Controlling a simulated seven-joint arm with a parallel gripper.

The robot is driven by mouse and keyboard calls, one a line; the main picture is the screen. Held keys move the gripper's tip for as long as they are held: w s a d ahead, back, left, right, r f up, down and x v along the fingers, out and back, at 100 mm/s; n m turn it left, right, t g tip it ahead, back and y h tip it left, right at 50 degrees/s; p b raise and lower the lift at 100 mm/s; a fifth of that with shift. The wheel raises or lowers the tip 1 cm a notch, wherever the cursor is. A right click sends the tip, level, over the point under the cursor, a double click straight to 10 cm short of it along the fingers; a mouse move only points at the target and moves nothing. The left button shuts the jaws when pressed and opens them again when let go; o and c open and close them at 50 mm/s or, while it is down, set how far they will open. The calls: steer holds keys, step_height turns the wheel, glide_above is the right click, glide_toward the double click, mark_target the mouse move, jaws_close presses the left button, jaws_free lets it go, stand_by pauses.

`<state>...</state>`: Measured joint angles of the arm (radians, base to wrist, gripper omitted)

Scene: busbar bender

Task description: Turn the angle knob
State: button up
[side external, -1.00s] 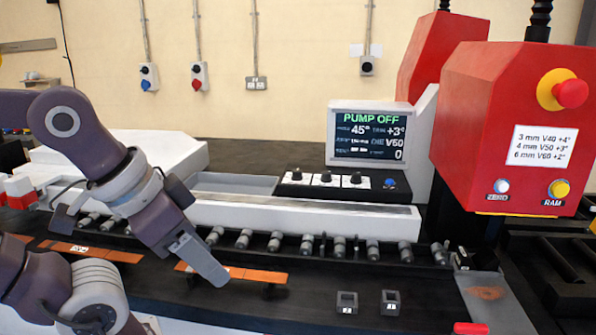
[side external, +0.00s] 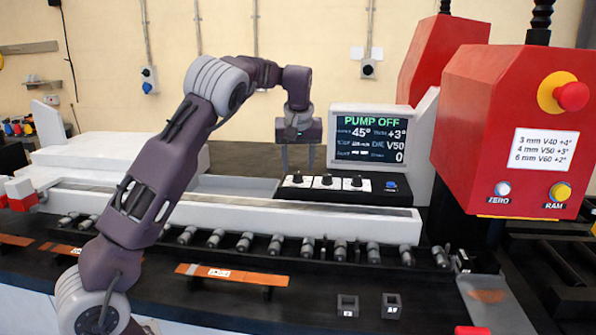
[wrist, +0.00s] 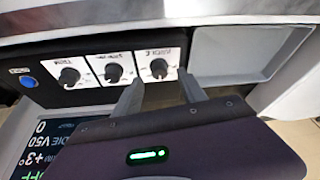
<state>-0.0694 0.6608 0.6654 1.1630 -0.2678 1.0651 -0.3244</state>
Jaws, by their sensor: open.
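The angle knob (side external: 297,177) is the leftmost of three dark knobs on white plates on the black control panel. In the wrist view, seen upside down, the angle knob (wrist: 160,68) is the rightmost. My gripper (side external: 297,167) is above the panel with its fingers pointing down. In the wrist view my gripper (wrist: 160,82) is open and empty, its two fingers apart to either side of the angle knob's line. I cannot tell whether the fingertips reach down to the knob. The screen (side external: 369,138) reads PUMP OFF and 45°.
Beside the angle knob are the middle knob (side external: 326,179) and the trim knob (side external: 356,181), then a blue button (side external: 391,185). A grey tray (wrist: 245,52) lies on the panel's other side. The red press head (side external: 510,130) stands at the right.

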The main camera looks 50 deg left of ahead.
mark_target(297, 174)
steer(key=shift+x, duration=1.5)
jaws_close()
steer(key=shift+m, duration=0.3)
steer(key=m+t+h, duration=0.1)
steer(key=m, duration=0.2)
steer(key=shift+s+a, duration=0.1)
steer(key=shift+s, duration=0.05)
steer(key=shift+m+t+h, duration=0.3)
steer(key=shift+m+h, duration=0.4)
steer(key=shift+m, duration=1.3)
jaws_free()
